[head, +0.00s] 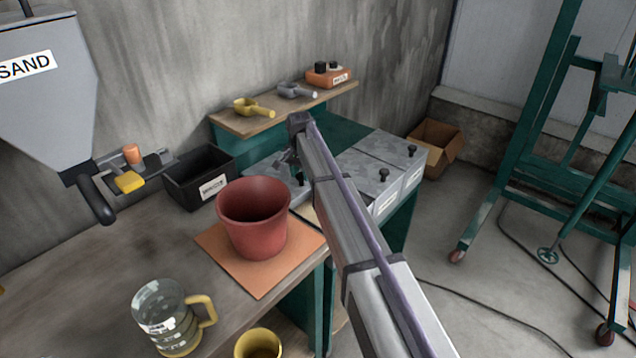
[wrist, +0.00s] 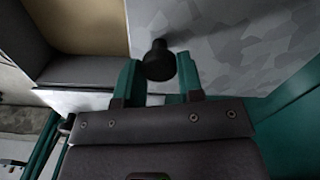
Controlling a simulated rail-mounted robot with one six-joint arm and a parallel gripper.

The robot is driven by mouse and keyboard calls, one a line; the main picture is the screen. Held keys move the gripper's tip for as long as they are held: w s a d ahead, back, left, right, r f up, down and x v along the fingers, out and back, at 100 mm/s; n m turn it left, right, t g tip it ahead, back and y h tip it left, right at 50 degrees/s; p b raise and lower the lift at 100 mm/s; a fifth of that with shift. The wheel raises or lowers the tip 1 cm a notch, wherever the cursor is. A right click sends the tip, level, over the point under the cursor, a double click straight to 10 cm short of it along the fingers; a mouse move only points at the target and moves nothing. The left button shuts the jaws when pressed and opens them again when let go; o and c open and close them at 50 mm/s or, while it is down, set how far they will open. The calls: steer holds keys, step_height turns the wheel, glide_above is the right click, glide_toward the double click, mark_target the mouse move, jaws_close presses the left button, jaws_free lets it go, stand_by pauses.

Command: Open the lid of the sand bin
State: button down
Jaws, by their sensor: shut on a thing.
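A row of grey metal bins with lids and black knobs stands beyond the workbench in the head view. My gripper (head: 297,172) is over the leftmost grey lid (head: 262,171), partly hidden behind my arm. In the wrist view, the two green fingers of my gripper (wrist: 159,76) are shut on a black knob (wrist: 158,60) on the mottled grey lid (wrist: 235,45). Beside that lid is a tan surface (wrist: 85,25) bordered by dark grey walls, which looks like an open bin's inside. The bin labels are too small to read.
A red pot (head: 253,220) on an orange board, a black box (head: 197,178), a glass jug (head: 165,315) and a hopper marked SAND (head: 45,85) are left of my arm. A shelf (head: 225,122) holds scoops. A green frame (head: 545,140) stands right.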

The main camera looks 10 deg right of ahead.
steer(key=shift+w+a, duration=0.6)
steer(key=shift+w, duration=0.2)
steer(key=shift+w+a, duration=0.6)
steer(key=shift+w, duration=0.15)
steer(key=c, duration=0.8)
jaws_free()
steer(key=shift+o, duration=0.2)
step_height(320, 180, up, 11)
steer(key=p, duration=1)
steer(key=shift+p, duration=0.4)
steer(key=shift+f, duration=0.15)
